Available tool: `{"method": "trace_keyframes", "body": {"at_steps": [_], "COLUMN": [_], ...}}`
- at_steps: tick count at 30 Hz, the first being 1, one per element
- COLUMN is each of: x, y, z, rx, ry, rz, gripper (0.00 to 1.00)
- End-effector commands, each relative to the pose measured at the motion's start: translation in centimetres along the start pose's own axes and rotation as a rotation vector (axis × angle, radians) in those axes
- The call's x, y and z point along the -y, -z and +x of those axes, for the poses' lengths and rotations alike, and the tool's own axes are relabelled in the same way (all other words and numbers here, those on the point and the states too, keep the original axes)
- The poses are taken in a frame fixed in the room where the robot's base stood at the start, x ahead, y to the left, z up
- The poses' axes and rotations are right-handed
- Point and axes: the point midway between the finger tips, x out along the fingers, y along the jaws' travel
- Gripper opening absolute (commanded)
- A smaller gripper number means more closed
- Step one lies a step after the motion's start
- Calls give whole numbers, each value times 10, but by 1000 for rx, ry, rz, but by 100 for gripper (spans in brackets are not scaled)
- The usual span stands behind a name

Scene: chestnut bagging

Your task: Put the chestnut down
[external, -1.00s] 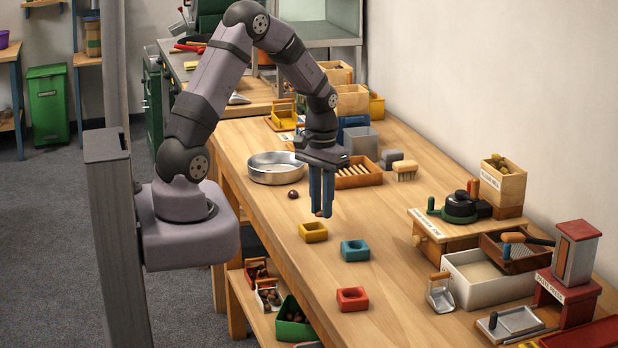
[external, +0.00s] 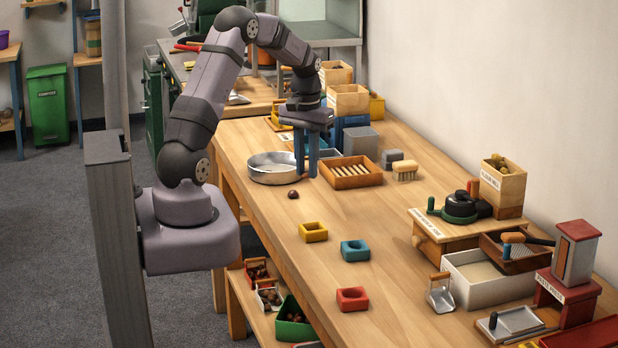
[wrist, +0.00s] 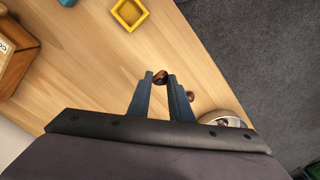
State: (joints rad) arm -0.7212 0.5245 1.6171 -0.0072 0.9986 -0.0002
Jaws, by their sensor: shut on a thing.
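My gripper (external: 306,172) points down over the table, just right of the round metal pan (external: 262,176). In the wrist view the two blue fingers of my gripper (wrist: 162,80) are shut on a brown chestnut (wrist: 160,77) at their tips.
A wooden tray with slats (external: 352,172) is right of my gripper. Yellow (external: 313,232), blue (external: 355,250) and red (external: 352,299) square holders stand in a row nearer the front. The grinder (external: 460,206) is at the right.

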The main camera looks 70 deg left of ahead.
Motion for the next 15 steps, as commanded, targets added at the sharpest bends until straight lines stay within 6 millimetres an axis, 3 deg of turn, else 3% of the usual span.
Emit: {"method": "trace_keyframes", "body": {"at_steps": [15], "x": [0], "y": [0], "z": [60], "rx": [3], "ry": [0], "rz": [0], "gripper": [0]}}
